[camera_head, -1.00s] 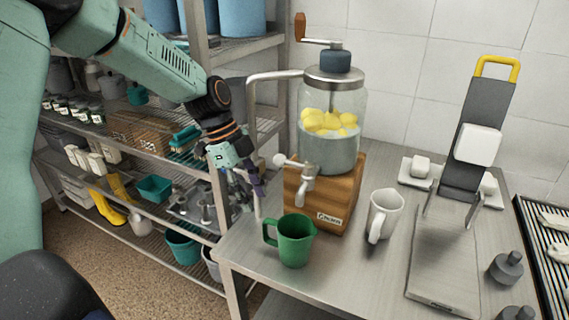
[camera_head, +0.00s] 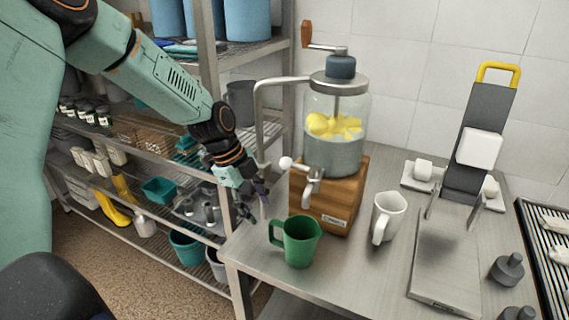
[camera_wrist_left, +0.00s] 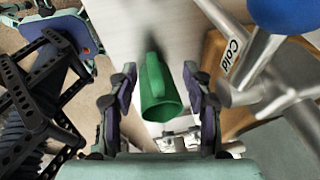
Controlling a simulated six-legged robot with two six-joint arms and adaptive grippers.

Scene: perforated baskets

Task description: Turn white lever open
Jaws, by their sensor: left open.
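The lever with a white ball knob (camera_head: 285,163) sticks out at the left of the metal tap (camera_head: 312,188) on the glass drink dispenser (camera_head: 335,125). My left gripper (camera_head: 254,203) is open and empty, pointing down, left of and below the white knob and apart from it. In the left wrist view my left gripper (camera_wrist_left: 160,75) has both fingers spread. My right gripper is not in view.
A green jug (camera_head: 298,242) stands on the table in front of the dispenser; it also shows in the left wrist view (camera_wrist_left: 158,85). A white jug (camera_head: 386,218) stands to the right. A bent metal pipe (camera_head: 258,115) rises beside the dispenser. Shelves (camera_head: 165,215) are at left.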

